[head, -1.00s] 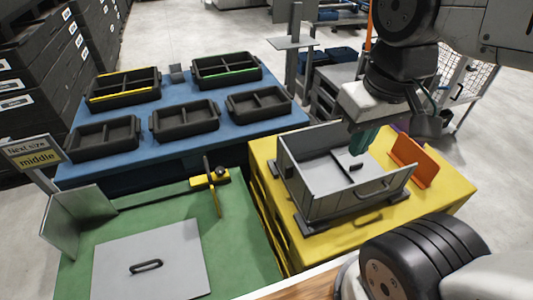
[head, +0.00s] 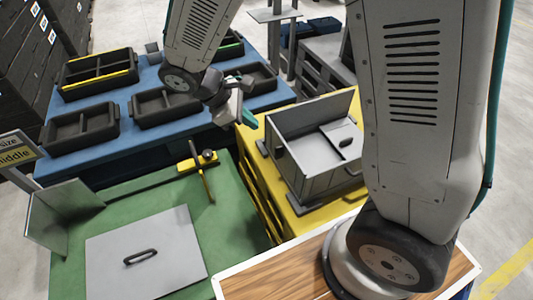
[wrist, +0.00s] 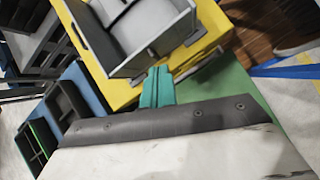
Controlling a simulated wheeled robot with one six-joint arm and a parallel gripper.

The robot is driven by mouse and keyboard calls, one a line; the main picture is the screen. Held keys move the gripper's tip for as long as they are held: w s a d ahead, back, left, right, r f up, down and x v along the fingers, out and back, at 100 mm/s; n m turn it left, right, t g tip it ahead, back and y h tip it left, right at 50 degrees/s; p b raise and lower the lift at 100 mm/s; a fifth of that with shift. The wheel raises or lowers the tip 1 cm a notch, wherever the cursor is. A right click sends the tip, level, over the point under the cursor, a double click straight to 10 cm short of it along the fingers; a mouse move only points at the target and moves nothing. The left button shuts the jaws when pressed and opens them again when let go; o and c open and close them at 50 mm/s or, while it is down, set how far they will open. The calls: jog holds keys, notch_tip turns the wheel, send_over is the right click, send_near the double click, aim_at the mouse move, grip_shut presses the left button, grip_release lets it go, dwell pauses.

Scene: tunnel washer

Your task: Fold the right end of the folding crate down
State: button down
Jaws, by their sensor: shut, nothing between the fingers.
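The grey folding crate (head: 294,168) stands on the yellow table (head: 282,212), with its back, left and front walls upright. A grey panel with a dark handle (head: 336,138) lies low inside its right part. It looks folded inward, but my arm hides the crate's right edge, so I cannot tell whether it lies flat. My gripper (head: 246,116) is shut and empty, with teal fingers, in the air left of the crate and apart from it. In the wrist view the shut fingers (wrist: 157,88) show below the crate (wrist: 138,62).
A blue table (head: 128,98) behind holds several black trays (head: 80,126). The green table (head: 232,222) at front left carries a flat grey panel (head: 150,250) with a handle and a yellow-and-black fixture (head: 200,162). My arm covers the right side of the yellow table.

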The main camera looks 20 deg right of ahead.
jog(key=w+a+f+n+t+h, duration=0.15)
jog(key=a+f+n, duration=0.35)
jog(key=f, duration=0.6)
send_near(275, 156)
notch_tip(275, 156, down, 5)
jog(key=d, duration=0.2)
jog(key=shift+w+d+r+g+h, duration=0.1)
jog(key=shift+d+g+h, duration=0.15)
jog(key=shift+d+h, duration=0.15)
jog(key=shift+d, duration=0.4)
jog(key=shift+d, duration=0.1)
